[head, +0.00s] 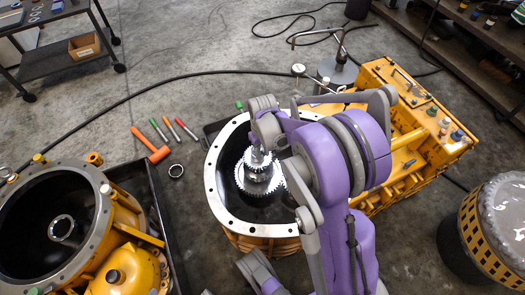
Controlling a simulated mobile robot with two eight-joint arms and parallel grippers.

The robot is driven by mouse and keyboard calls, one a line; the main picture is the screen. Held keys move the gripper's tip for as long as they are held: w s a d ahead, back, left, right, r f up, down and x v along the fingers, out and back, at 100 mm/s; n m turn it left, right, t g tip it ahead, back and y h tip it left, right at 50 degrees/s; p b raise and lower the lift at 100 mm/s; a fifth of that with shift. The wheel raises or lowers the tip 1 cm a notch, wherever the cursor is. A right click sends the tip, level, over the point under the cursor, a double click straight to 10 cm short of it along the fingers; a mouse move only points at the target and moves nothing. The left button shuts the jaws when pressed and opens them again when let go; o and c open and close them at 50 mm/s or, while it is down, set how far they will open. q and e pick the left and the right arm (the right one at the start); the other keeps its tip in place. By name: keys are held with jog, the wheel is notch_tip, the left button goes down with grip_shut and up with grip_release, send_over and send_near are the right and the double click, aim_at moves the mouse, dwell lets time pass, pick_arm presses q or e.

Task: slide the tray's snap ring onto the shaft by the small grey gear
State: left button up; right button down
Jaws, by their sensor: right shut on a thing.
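My right gripper (257,148) reaches over the round yellow housing with a pale metal rim (217,197). It points down at the top of the silver shaft. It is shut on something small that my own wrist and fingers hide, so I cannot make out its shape. The shaft (258,160) stands upright inside the housing. Toothed grey gears (254,183) sit around it, the smaller one higher up. I cannot see a snap ring clearly on the shaft.
A second yellow housing (103,217) stands at the left by a black tray (163,212).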

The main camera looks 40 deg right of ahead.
jog(key=shift+f+b, duration=0.4)
jog(key=shift+f, duration=0.25)
jog(key=shift+c, duration=0.5)
grip_release()
notch_tip(320, 180, up, 8)
jog(key=p, duration=0.6)
dwell(0.8)
